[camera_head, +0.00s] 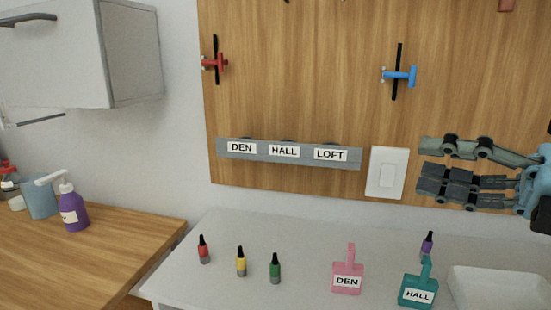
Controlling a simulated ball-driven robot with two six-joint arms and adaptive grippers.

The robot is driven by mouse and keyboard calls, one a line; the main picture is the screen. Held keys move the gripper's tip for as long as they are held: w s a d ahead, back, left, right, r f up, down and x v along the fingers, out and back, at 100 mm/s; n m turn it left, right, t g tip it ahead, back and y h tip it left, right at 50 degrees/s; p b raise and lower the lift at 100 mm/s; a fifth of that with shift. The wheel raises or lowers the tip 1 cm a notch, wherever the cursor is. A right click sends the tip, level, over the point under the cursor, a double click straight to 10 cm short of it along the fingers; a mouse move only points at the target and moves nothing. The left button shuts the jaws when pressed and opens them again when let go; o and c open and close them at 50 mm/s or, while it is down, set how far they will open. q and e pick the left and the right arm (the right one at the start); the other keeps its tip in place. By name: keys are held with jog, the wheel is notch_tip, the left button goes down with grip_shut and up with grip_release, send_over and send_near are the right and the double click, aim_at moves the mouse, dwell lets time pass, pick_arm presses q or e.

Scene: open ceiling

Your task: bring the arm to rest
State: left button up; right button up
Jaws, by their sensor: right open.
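My right gripper (424,166) comes in from the right edge, its dark fingers spread apart and pointing left. It is open and empty. It appears in front of the wooden board (300,70), just right of a white switch plate (387,172); I cannot tell how far it is from the board. My left gripper is not in view.
A pink tag marked DEN (347,282) and a teal tag marked HALL (418,293) stand on the white counter (215,280), below the gripper. Several small markers, including a green one (275,268), stand there. A white tray (500,288) sits at right.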

jog(key=w+d+m+t+h, duration=0.1)
jog(key=d+m+t+h, duration=0.45)
jog(key=m, duration=0.55)
jog(key=w+d+m+t+h, duration=0.1)
jog(key=d+m+t+h, duration=0.1)
jog(key=d+m+h, duration=0.6)
jog(key=s+d+f+m+g+h, duration=0.1)
jog(key=s+f+m+g+h, duration=0.15)
jog(key=f+m, duration=0.3)
jog(key=s+d+f+m+g+h, duration=0.1)
jog(key=s+f+m+g+h, duration=0.1)
jog(key=s+f+m+g, duration=0.25)
jog(key=s+a+f+m+g+y, duration=0.2)
jog(key=s+a+f+g, duration=0.3)
jog(key=f, duration=0.3)
jog(key=s+a+f+m+g+y, duration=0.2)
jog(key=s+a+f+g, duration=0.25)
jog(key=s+f, duration=0.35)
notch_tip(320, 180, down, 28)
jog(key=s+d+b, duration=0.1)
jog(key=d+b, duration=0.1)
jog(key=b, duration=0.3)
jog(key=s+d+f+g+b, duration=0.1)
jog(key=s+f+b, duration=0.3)
jog(key=s+f, duration=1.5)
notch_tip(320, 180, down, 3)
jog(key=shift+d+r+g, duration=0.15)
jog(key=shift+d+g, duration=0.15)
jog(key=shift+g, duration=0.1)
